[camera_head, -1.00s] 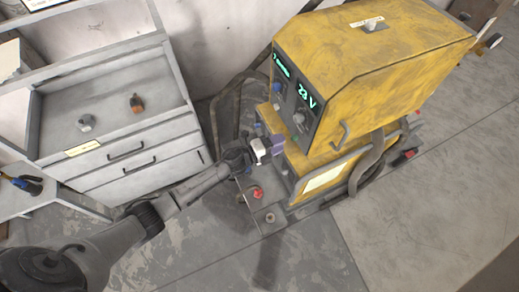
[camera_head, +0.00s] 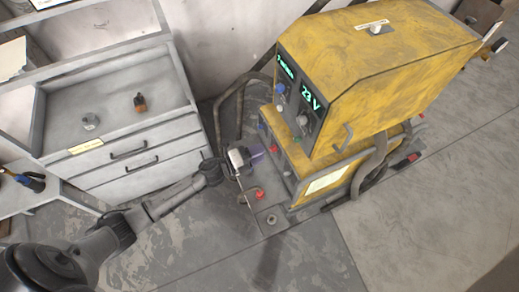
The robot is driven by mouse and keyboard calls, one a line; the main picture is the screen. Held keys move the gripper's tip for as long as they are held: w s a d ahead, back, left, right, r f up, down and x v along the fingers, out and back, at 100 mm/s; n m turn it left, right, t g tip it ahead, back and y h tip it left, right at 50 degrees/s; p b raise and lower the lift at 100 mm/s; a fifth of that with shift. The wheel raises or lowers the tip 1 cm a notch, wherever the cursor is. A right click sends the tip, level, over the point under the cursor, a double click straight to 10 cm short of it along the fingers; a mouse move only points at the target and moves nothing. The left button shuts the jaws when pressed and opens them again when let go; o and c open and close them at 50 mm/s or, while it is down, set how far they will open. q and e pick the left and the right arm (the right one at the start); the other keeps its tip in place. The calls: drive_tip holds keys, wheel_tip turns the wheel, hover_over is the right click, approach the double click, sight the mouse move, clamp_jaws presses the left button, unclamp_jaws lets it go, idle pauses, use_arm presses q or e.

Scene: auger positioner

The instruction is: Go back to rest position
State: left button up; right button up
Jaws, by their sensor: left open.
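My left arm comes in from the lower left. My left gripper (camera_head: 247,156) is open, in front of the yellow machine (camera_head: 395,60) and near its lower front. I see nothing held between its fingers, though they are small and partly blurred. The machine has a dark panel with a green "23 V" display (camera_head: 310,100) and knobs. A red knob (camera_head: 260,195) is on the floor-level plate below the gripper. My right gripper is not in view.
A grey drawer cabinet (camera_head: 130,152) stands at the left, with small objects on its top, one orange and dark (camera_head: 140,103). Dark hoses (camera_head: 218,120) run between the cabinet and the machine. The concrete floor (camera_head: 430,215) at the lower right is clear.

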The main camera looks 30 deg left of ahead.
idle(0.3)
use_arm(q)
drive_tip(key=w+a+n+g+y, duration=0.1)
drive_tip(key=a+n+y, duration=0.8)
drive_tip(key=n+y, duration=0.35)
drive_tip(key=s+d+r+n+g+h, duration=0.15)
drive_tip(key=s+d+n+g, duration=0.3)
drive_tip(key=s, duration=0.55)
drive_tip(key=s+d+r+n+g+h, duration=0.1)
drive_tip(key=s+d+r+n+g, duration=0.25)
drive_tip(key=s+d, duration=0.45)
drive_tip(key=s+f+n+g, duration=0.1)
drive_tip(key=s+f, duration=0.2)
drive_tip(key=s, duration=0.4)
drive_tip(key=s+f+n+g, duration=0.1)
drive_tip(key=s+f+g, duration=0.15)
drive_tip(key=s, duration=0.35)
drive_tip(key=w+p+v, duration=0.2)
drive_tip(key=p+v, duration=1)
drive_tip(key=w+r+p+v, duration=0.1)
drive_tip(key=w+p+v, duration=0.2)
drive_tip(key=p+v, duration=0.9)
drive_tip(key=shift+w+a+r+t+h+p, duration=0.3)
drive_tip(key=shift+w+a+t+p, duration=0.2)
drive_tip(key=shift+a+p, duration=0.1)
